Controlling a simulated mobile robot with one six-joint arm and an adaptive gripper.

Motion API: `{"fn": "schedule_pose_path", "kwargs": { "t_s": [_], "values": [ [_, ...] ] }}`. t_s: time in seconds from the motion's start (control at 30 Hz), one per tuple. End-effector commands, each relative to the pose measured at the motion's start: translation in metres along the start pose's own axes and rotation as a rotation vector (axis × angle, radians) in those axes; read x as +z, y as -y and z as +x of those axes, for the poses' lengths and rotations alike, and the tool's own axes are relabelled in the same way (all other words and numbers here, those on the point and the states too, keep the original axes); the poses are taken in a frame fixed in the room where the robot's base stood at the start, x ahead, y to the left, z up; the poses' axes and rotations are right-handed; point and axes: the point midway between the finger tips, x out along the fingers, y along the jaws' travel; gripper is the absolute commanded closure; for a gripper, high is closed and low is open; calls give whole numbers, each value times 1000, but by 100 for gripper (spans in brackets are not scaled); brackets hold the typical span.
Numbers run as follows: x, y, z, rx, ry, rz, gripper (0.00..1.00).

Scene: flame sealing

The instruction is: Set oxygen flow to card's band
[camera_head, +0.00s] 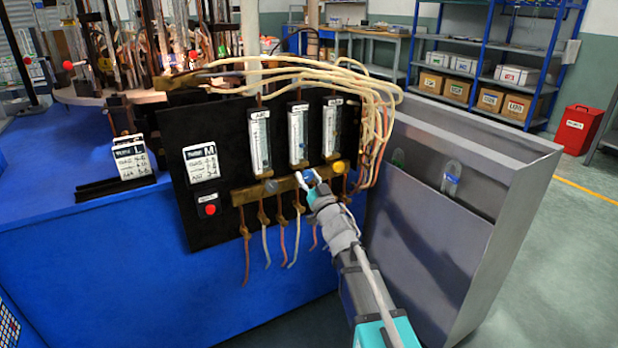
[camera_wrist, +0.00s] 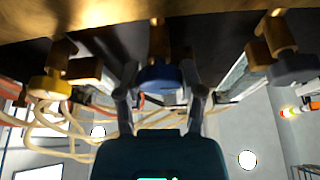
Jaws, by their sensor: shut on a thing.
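A black gas panel (camera_head: 230,224) carries three clear flow tubes: left (camera_head: 260,141), middle (camera_head: 298,136) and right (camera_head: 332,130). Their floats and small labels are too small to read surely. Below them sit a grey knob (camera_head: 271,186), a blue knob (camera_head: 307,175) and a yellow knob (camera_head: 338,167). My gripper (camera_head: 309,180) is at the blue knob under the middle tube. In the wrist view, my gripper (camera_wrist: 160,98) has its fingers on both sides of the blue knob (camera_wrist: 158,76), shut on it. A white card marked M (camera_head: 201,162) is on the panel's left; its small print is unreadable.
A card marked L (camera_head: 131,158) stands in a black rack on the blue bench (camera_head: 100,270). Pale hoses (camera_head: 330,75) loop over the panel's top and right side. A grey metal bin (camera_head: 430,230) stands close to the right of my arm. A red button (camera_head: 210,210) is below the M card.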

Motion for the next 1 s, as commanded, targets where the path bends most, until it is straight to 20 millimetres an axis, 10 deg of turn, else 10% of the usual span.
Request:
{"fn": "schedule_pose_path", "kwargs": {
  "t_s": [0.87, 0.9, 1.0],
  "values": [
    [0, -3, 1, -147, 2, -365, 98],
    [0, -3, 1, -146, 2, -365, 46],
    [0, -3, 1, -147, 2, -364, 28]
  ]
}}
